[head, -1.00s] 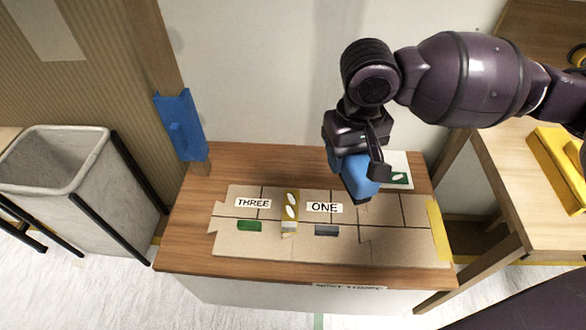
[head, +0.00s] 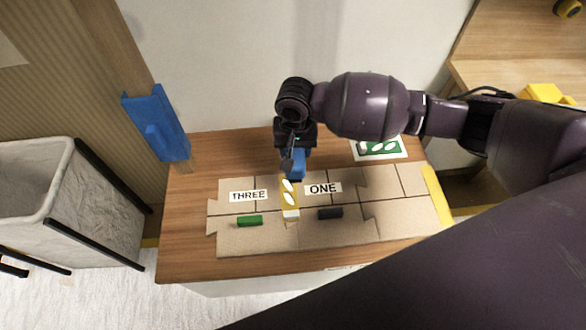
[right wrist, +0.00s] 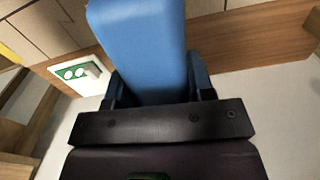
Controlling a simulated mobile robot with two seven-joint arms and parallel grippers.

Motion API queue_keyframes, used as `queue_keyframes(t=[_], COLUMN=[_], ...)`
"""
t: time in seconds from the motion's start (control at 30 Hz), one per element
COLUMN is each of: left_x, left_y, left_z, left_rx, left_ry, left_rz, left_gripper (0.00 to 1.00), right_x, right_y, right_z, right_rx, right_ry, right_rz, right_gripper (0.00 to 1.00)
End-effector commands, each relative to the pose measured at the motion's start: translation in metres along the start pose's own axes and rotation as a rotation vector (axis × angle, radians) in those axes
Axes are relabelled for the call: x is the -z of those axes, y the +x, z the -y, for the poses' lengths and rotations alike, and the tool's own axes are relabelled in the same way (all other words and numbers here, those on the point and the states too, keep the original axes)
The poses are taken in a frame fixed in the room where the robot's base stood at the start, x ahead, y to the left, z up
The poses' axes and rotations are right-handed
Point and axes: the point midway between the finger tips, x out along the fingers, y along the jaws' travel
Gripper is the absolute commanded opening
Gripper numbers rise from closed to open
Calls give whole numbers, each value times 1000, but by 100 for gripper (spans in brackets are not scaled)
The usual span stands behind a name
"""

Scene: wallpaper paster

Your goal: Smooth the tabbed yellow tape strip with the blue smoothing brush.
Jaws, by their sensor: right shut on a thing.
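The blue smoothing brush (head: 298,163) is held in my right gripper (head: 295,150), which is shut on it; in the right wrist view the brush (right wrist: 142,40) fills the middle between the fingers. The tabbed yellow tape strip (head: 284,206) lies on the tan paper panel between the THREE and ONE labels, with white ovals on it and a pale tab at its near end. The brush is at the far end of the strip; I cannot tell whether it touches. My left gripper is not in view.
The tan panel (head: 390,222) lies on a wooden table, with a green block (head: 250,221) and a dark block (head: 330,213) on it. A green-and-white card (head: 379,148) lies at the back right.

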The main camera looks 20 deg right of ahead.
Motion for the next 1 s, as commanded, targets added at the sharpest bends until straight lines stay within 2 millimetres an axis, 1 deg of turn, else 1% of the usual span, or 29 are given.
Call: queue_keyframes(t=[0.03,0.1,0.2,0.3,0.43,0.73,0.9,0.93,1.0], left_x=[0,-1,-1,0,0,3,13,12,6], left_y=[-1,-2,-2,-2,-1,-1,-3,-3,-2], left_z=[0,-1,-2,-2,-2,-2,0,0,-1], left_rx=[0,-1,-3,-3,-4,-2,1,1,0], left_ry=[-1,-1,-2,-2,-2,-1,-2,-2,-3], left_rz=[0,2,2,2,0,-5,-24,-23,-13], left_gripper=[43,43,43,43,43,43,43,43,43], right_x=[-2,-3,-7,-9,-10,-10,-10,-10,-12], right_y=[20,42,66,80,86,85,82,83,93], right_z=[2,4,4,4,4,4,5,5,4], right_rx=[1,1,2,3,3,3,4,3,1], right_ry=[27,55,81,95,100,100,99,100,99], right_rz=[4,0,-2,-5,-7,-8,-12,-11,-5], right_gripper=[20,20,20,20,20,20,20,20,20])
